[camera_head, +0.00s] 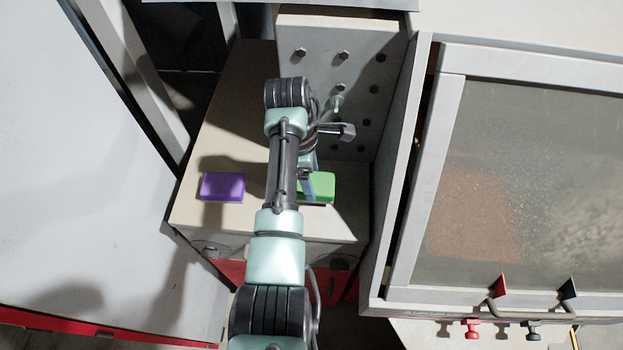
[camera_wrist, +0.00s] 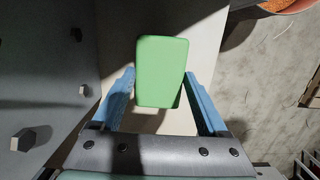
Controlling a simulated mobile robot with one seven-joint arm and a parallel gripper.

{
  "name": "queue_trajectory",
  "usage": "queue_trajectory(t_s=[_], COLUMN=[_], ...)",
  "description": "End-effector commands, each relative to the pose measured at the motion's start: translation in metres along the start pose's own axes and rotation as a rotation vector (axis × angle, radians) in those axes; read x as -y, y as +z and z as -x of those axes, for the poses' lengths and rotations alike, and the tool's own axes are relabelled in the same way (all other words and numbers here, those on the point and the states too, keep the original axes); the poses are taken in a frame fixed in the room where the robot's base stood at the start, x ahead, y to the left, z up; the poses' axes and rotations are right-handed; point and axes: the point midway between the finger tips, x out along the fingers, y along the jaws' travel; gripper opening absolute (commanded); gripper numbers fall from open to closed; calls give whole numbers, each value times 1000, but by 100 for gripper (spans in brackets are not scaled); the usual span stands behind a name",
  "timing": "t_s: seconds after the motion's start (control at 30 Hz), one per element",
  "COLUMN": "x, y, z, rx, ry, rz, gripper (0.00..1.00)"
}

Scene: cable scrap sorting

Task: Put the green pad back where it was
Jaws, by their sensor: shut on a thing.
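The green pad (camera_head: 321,188) is on or just above the beige top, right of my arm in the head view; I cannot tell if it touches the surface. In the wrist view the green pad (camera_wrist: 162,70) lies between the two blue fingers of my gripper (camera_wrist: 160,95). My gripper (camera_head: 308,186) is shut on it. My arm hides the pad's left part in the head view. A purple pad (camera_head: 222,187) lies on the beige top to the left of my arm.
The beige top (camera_head: 215,222) has bare room around the purple pad. A grey panel with several dark bolts (camera_head: 343,55) stands close behind and right of the green pad. A framed window (camera_head: 510,180) is farther right.

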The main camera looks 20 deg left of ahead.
Motion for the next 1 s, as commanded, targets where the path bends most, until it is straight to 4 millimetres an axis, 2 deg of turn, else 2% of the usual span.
queue_trajectory(t_s=[0.1,0.2,0.4,0.43,0.53,0.83,1.0], x=[1,0,0,0,0,0,-1], y=[-2,-4,-4,-4,-4,-4,-4], z=[-16,-23,-24,-25,-24,-22,-4], rx=[-1,-1,-1,-1,-1,-1,-1], ry=[-4,-1,0,0,0,1,5], rz=[-1,-1,-2,-2,-2,-2,-2], gripper=[32,32,32,82,100,100,100])
